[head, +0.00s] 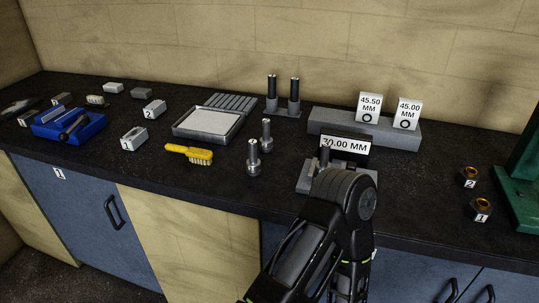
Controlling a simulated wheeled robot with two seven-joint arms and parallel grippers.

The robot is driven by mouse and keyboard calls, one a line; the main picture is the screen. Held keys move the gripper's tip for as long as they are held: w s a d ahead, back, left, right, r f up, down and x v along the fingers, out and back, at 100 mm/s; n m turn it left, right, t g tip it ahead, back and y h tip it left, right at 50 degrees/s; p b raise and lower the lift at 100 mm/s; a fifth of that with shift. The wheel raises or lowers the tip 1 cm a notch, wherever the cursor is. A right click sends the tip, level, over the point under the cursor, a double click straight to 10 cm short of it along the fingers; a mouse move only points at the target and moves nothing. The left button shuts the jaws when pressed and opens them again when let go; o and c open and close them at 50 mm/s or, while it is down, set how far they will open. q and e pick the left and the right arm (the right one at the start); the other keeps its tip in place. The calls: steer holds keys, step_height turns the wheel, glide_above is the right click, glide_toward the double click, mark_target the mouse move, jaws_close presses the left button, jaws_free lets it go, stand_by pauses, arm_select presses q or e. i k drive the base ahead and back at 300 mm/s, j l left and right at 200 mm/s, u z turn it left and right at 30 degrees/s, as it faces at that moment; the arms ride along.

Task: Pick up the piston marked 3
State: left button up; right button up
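Several grey metal pistons stand upright on the dark bench. A front piston (253,160) and one just behind it (266,136) stand right of the yellow brush. Two taller dark-topped ones, a left post (271,92) and a right post (294,96), stand on a small plate at the back. A short cylinder (325,158) shows at the grey block by the 30.00 MM sign. I can read no number 3 on any of them. One of my arms rises from the bottom centre and covers part of that block. Neither gripper's fingers show.
A shallow tray (180,133), yellow brush (189,153) and blue fixture (68,125) lie left. The 30.00 MM sign (344,145) and a long grey block (410,135) with 45.50 and 45.00 MM cards are right. Numbered nuts (480,210) and a green frame (520,190) stand far right.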

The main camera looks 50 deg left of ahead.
mark_target(325, 163)
steer(key=k+j, duration=0.35)
steer(key=j, duration=0.15)
steer(key=k+j, duration=0.3)
steer(key=j, duration=0.15)
